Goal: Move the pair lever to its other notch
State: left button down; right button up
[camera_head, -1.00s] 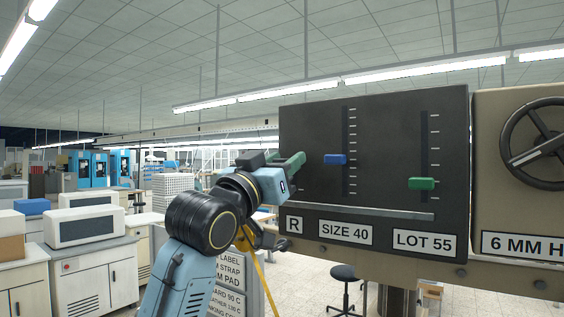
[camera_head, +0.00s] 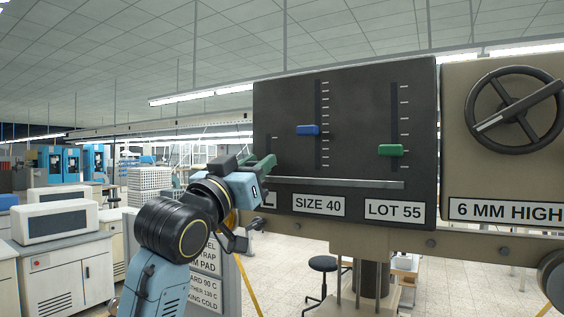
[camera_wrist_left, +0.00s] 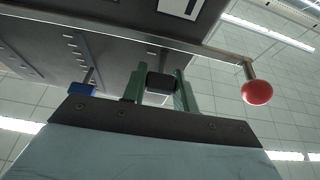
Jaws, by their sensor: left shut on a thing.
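My left gripper (camera_head: 266,163) is at the lower left of the dark slider panel (camera_head: 355,95). In the left wrist view its green fingers are shut around a dark knob (camera_wrist_left: 160,83), close to the panel face. A blue slider (camera_head: 307,130) and a green slider (camera_head: 390,150) stand in slots to the right of it. A red ball (camera_wrist_left: 257,92) on a short rod sits at the end of the panel's grey rail (camera_head: 340,183); my gripper and arm hide it in the head view. No label marks the pair lever. My right gripper is not in view.
A handwheel (camera_head: 515,108) is on the beige housing right of the panel. Plates reading SIZE 40 (camera_head: 319,205) and LOT 55 (camera_head: 394,210) sit below the sliders. A sign board (camera_head: 205,270) stands behind my arm. A stool (camera_head: 322,265) is below.

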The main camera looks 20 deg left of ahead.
pick_arm(q)
jog(key=shift+w+f, duration=0.15)
jog(key=shift+f, duration=0.15)
jog(key=c, duration=1.5)
grip_release()
jog(key=o, duration=0.4)
jog(key=shift+r, duration=0.1)
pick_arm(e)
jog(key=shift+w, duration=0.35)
pick_arm(q)
jog(key=b+v, duration=0.3)
jog(key=v, duration=1)
jog(key=shift+s+a+b, duration=0.1)
jog(key=shift+s+b, duration=0.2)
jog(key=shift+b, duration=0.1)
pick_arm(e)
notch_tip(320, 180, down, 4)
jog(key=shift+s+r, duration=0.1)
